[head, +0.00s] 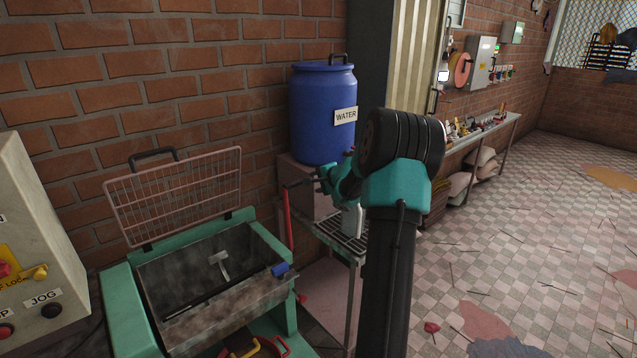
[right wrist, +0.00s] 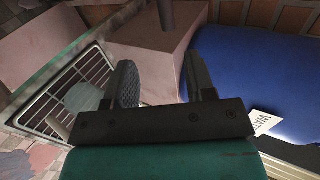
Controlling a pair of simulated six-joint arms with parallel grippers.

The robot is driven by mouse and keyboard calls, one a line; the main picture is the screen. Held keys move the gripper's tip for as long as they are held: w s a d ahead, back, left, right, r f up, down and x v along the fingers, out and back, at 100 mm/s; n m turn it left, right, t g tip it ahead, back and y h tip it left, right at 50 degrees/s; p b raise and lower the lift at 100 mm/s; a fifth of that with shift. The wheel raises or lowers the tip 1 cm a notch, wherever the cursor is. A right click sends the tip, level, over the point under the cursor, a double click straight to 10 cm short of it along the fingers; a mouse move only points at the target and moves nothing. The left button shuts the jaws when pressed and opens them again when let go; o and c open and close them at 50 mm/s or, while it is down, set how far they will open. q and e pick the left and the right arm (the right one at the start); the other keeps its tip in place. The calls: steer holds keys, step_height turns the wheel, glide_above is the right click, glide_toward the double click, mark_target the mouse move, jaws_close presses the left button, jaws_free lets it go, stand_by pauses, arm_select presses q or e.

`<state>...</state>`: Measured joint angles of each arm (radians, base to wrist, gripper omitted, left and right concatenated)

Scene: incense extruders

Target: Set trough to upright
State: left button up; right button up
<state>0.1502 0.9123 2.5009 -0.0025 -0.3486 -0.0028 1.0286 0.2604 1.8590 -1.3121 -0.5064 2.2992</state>
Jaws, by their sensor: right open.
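The trough (head: 215,277) is an open, dirty metal basin set in a green machine frame (head: 120,300) at lower left in the head view. Its front wall shows below its dark opening, and it looks tipped towards the viewer, though the exact angle is hard to tell. A small pale metal piece (head: 219,262) shows inside it. A blue grip (head: 280,269) sits at its right front corner. My right gripper (right wrist: 163,75) is open and empty; in the head view it is near the barrel's stand, right of the trough and apart from it. My left gripper is not in view.
A wire guard (head: 178,193) stands raised behind the trough. A red upright bar (head: 287,218) stands at its right. A blue water barrel (head: 322,115) rests on a pinkish block (right wrist: 165,60) beside my right gripper. A control box (head: 35,250) stands at far left.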

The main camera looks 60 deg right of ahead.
steer(key=shift+f+n, duration=0.1)
steer(key=shift+n, duration=0.5)
steer(key=c, duration=0.4)
steer(key=n, duration=0.3)
steer(key=shift+s+f+n+t, duration=0.25)
steer(key=shift+f+n+t, duration=0.05)
steer(key=shift+n, duration=0.1)
jaws_close()
steer(key=s+f+n+t, duration=0.1)
steer(key=n, duration=0.9)
steer(key=s+f+n+t+h, duration=0.1)
steer(key=s+n, duration=0.1)
steer(key=n, duration=0.8)
steer(key=s+d+f+n+t, duration=0.1)
steer(key=n, duration=1)
steer(key=shift+s+h, duration=0.15)
steer(key=shift+h, duration=0.15)
